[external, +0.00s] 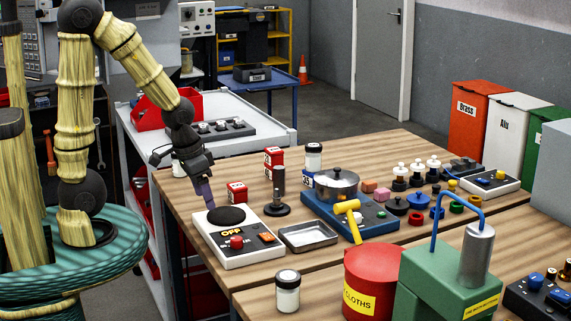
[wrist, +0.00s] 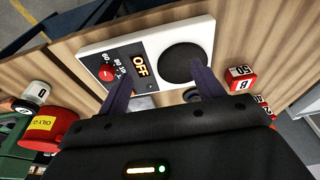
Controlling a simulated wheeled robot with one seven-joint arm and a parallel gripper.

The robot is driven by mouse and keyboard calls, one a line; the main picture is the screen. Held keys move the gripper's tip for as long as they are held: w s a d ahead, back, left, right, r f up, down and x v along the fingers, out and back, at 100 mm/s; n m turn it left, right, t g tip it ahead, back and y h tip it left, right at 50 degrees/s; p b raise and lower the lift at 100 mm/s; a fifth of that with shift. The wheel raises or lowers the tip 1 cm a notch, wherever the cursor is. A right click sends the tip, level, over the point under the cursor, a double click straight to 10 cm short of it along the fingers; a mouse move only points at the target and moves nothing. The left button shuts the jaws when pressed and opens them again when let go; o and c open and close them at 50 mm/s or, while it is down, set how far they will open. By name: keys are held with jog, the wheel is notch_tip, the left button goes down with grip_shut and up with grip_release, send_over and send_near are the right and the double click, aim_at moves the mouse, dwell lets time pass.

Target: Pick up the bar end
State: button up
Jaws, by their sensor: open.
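I cannot tell for certain which thing is the bar end; no piece is clearly recognizable as it. My gripper (external: 207,203) is open and empty, pointing down above the white hot plate (external: 238,256) with a black round top, near its back left edge. In the wrist view, the two dark purple fingers of my gripper (wrist: 160,80) are spread apart over the white hot plate (wrist: 207,27), its round black top and OFF label showing between and beyond them. Nothing is seen between the fingers.
A shallow metal tray (external: 308,236), a dark post on a round base (external: 279,190) and red numbered blocks (external: 237,192) stand close to the hot plate. A blue unit with a pot (external: 337,185), a yellow hammer (external: 347,206) and a red cloths bin (external: 371,275) are farther right.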

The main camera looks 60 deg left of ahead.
jog(key=shift+c, duration=1.4)
jog(key=shift+r, duration=0.15)
